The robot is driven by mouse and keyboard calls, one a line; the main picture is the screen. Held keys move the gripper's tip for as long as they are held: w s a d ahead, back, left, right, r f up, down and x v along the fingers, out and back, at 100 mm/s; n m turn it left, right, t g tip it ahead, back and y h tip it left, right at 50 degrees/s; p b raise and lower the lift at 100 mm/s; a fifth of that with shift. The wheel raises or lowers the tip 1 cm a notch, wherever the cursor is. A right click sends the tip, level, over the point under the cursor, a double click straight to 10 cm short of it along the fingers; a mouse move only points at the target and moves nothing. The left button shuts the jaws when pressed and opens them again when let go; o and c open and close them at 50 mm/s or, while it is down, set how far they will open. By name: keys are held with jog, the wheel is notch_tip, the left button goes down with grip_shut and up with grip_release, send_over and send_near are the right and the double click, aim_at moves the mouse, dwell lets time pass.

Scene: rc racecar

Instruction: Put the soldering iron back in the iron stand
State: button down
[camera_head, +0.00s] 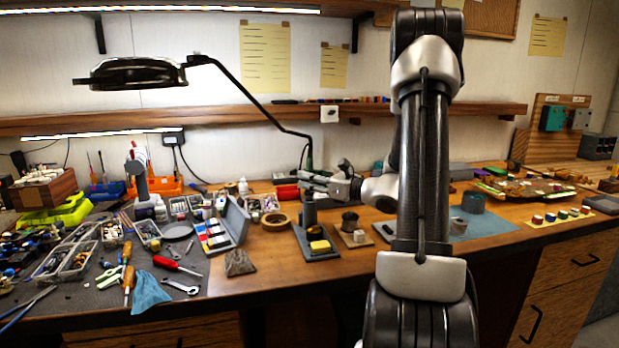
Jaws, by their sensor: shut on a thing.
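My gripper (305,181) reaches in from the right, pointing left, over the middle of the bench. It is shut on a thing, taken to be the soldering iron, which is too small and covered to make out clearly. The iron stand (323,252) is below the gripper, near the front of the bench. It has a dark flat base, an upright dark grey cylinder (309,216) and a yellow sponge (320,246). The cylinder's top lies just under the gripper in the picture; I cannot tell whether anything touches it.
Left of the stand are a tape roll (275,221) and an open case (236,223). A magnifier lamp (133,73) hangs over the left side.

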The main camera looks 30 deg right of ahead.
jog(key=shift+f, duration=0.8)
jog(key=c, duration=1.3)
grip_release()
jog(key=shift+o, duration=0.7)
jog(key=o, duration=0.3)
jog(key=s+d+r, duration=0.2)
jog(key=s+d, duration=0.1)
jog(key=s, duration=0.3)
jog(key=shift+d, duration=0.2)
